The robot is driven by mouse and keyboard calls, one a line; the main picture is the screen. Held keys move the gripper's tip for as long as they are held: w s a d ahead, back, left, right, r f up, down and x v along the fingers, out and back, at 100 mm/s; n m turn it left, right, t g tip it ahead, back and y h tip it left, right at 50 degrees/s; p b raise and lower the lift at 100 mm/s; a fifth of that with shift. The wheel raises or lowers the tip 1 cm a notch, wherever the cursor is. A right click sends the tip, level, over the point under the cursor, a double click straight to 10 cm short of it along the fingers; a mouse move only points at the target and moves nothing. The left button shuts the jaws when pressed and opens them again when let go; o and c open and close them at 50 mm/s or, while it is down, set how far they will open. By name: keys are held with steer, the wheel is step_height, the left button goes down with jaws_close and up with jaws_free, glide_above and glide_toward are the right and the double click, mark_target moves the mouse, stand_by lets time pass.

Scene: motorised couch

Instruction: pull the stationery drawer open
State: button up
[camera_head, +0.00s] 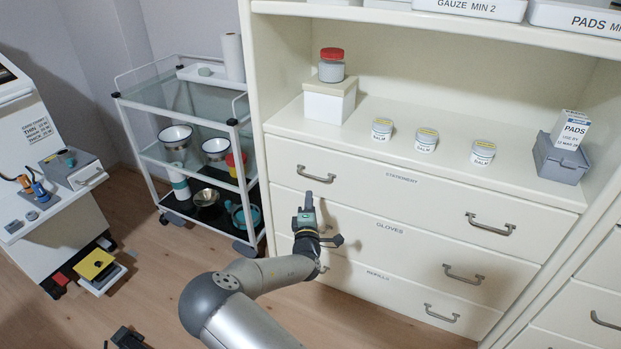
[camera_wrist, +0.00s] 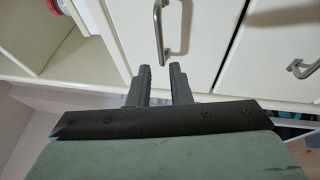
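The stationery drawer (camera_head: 390,192) is the top cream drawer, labelled STATIONERY, and looks closed. It has a left metal handle (camera_head: 316,174) and a right metal handle (camera_head: 490,225). My gripper (camera_head: 307,203) is in front of the drawer's left part, just below the left handle in the head view. In the wrist view my gripper (camera_wrist: 160,82) is open, with nothing between its two dark fingers. The left handle (camera_wrist: 164,30) lies ahead of the gap, beyond the fingertips and not between them.
The gloves drawer (camera_head: 390,243) and refills drawer (camera_head: 370,280) below look closed. Another handle (camera_wrist: 299,68) shows right in the wrist view. Jars and a grey box (camera_head: 558,160) stand on the shelf above. A glass trolley (camera_head: 160,158) stands left of the cabinet.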

mark_target(311, 177)
steer(key=w, duration=0.3)
steer(key=w+r, duration=0.1)
steer(key=w, duration=0.6)
steer(key=shift+a+r, duration=0.25)
steer(key=shift+r, duration=0.15)
jaws_close()
